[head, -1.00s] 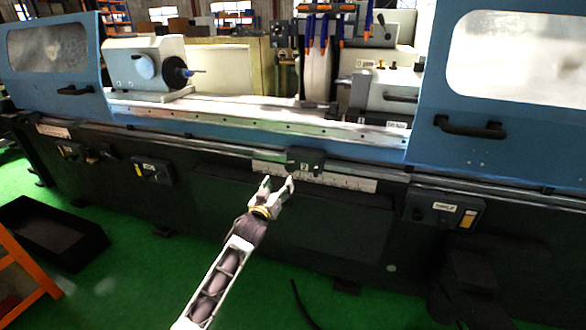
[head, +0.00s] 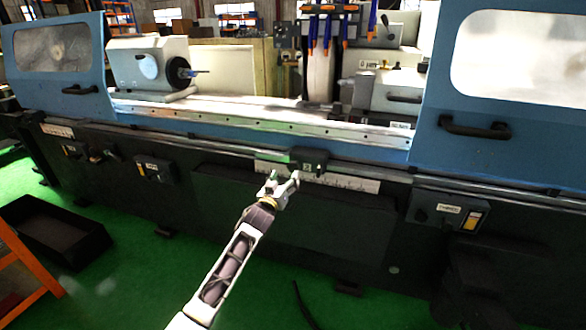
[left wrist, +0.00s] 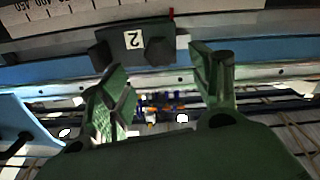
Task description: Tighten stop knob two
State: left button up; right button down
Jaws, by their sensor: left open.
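Stop block two (head: 311,158) is a dark block on the rail along the machine's front, above the white scale. In the left wrist view its white label "2" (left wrist: 134,40) shows at the upper middle. A dark faceted knob (left wrist: 160,51) sticks out beside the label. My left gripper (head: 284,180) is open and empty, just below and left of the block in the head view. In the left wrist view its green fingers (left wrist: 165,90) are spread wide, with the knob between their directions but apart from both. My right gripper is out of view.
The white scale (head: 350,183) runs along the dark machine front. Control boxes sit at left (head: 155,168) and right (head: 446,210). The blue door with a handle (head: 473,130) stands at right. A black bin (head: 55,232) lies on the green floor.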

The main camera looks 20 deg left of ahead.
aim_at(292, 168)
pick_arm(q)
jog(key=shift+w+b, duration=0.3)
jog(key=shift+w, duration=1.95)
jog(key=shift+w+d, duration=0.1)
jog(key=shift+w, duration=0.55)
jog(key=shift+w+b, duration=0.6)
jog(key=shift+w, duration=1.25)
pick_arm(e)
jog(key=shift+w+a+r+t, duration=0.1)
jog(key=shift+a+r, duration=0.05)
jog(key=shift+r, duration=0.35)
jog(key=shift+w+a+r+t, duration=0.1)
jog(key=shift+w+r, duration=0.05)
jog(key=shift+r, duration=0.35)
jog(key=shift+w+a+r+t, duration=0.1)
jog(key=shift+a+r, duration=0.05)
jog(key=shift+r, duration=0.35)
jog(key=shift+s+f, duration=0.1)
pick_arm(q)
jog(key=c, duration=1)
